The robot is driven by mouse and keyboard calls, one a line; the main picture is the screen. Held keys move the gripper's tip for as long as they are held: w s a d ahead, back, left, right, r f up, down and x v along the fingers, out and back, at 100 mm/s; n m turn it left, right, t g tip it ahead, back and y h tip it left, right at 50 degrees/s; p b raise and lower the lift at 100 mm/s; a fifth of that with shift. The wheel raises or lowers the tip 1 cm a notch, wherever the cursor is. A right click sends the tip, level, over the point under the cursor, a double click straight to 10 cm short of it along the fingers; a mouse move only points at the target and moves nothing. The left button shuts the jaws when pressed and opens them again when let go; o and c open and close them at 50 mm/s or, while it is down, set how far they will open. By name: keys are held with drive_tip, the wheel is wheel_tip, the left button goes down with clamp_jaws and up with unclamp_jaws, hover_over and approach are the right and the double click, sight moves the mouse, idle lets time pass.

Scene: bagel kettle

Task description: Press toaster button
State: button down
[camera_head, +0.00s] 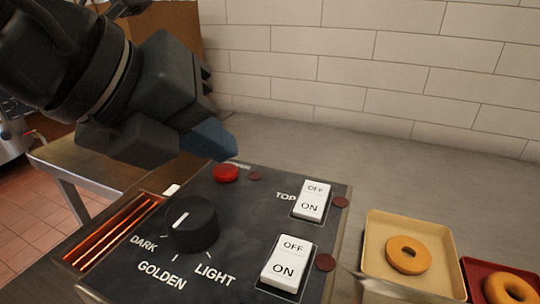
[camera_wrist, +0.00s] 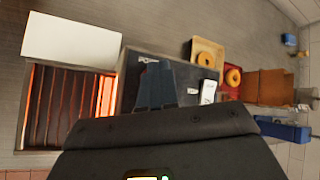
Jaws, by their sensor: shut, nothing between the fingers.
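The toaster's dark control panel (camera_head: 130,270) fills the lower middle of the head view. A round red button (camera_head: 225,173) sits near its back edge, beside a partly covered label. My gripper (camera_head: 215,143) is shut and empty, its blue-grey fingertips just above and behind the red button. From this angle I cannot tell whether they touch the panel. The panel also has a black dial (camera_head: 191,224) and two white rocker switches, the back one (camera_head: 312,200) labelled TOP and a front one (camera_head: 286,263). In the wrist view the shut fingers (camera_wrist: 159,85) cover part of the panel, and the red button is hidden.
An opening with glowing orange bars (camera_head: 118,232) lies left of the dial; a white plate (camera_wrist: 70,39) stands beside it in the wrist view. A tan tray (camera_head: 375,240) with a bagel (camera_head: 408,255) and a red tray (camera_head: 478,272) with another stand right. Counter behind is clear.

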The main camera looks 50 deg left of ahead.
sight(217, 172)
drive_tip(key=shift+r+p, duration=1.2)
drive_tip(key=shift+r, duration=1.8)
